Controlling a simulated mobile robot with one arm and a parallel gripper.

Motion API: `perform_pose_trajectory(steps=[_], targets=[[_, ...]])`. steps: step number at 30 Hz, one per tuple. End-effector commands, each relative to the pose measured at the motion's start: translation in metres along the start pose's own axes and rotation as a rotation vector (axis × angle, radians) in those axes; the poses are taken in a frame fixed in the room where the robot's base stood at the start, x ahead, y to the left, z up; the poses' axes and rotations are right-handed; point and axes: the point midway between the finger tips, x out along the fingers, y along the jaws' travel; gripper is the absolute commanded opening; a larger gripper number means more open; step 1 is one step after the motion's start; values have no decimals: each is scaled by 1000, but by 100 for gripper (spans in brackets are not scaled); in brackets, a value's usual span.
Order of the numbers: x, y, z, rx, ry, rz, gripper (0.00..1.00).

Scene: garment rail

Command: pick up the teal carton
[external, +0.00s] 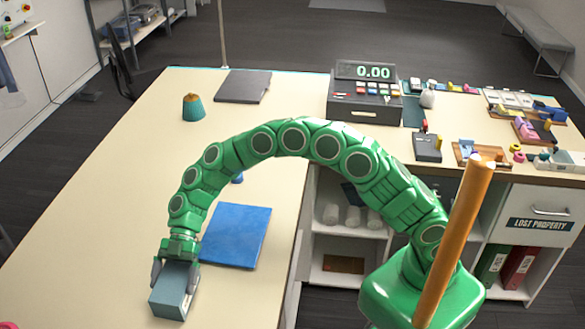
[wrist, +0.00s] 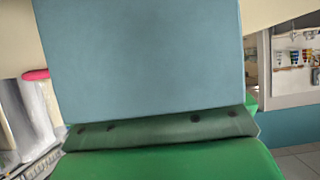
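The teal carton (external: 170,302) is a grey-teal box near the front left of the cream counter in the external view. My gripper (external: 175,276) has a grey finger on each side of it and is shut on it. In the wrist view the carton (wrist: 145,60) fills most of the picture, close against the green palm. Whether its underside touches the counter cannot be told.
A blue folder (external: 235,235) lies just right of the carton on the counter (external: 110,180). A teal cone-like object (external: 193,107) and a dark pad (external: 243,86) lie farther back. A till (external: 365,92) stands at the back right. The counter's left side is clear.

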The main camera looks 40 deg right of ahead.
Motion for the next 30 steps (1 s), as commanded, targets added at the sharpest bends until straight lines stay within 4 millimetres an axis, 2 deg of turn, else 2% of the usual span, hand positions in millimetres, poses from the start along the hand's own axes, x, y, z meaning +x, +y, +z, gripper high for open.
perform_pose_trajectory(steps=[10,17,30], targets=[[-2,0,-4,-1,0,1,56],[-16,0,-29,-3,1,4,56],[-45,-37,-63,-1,2,0,56]])
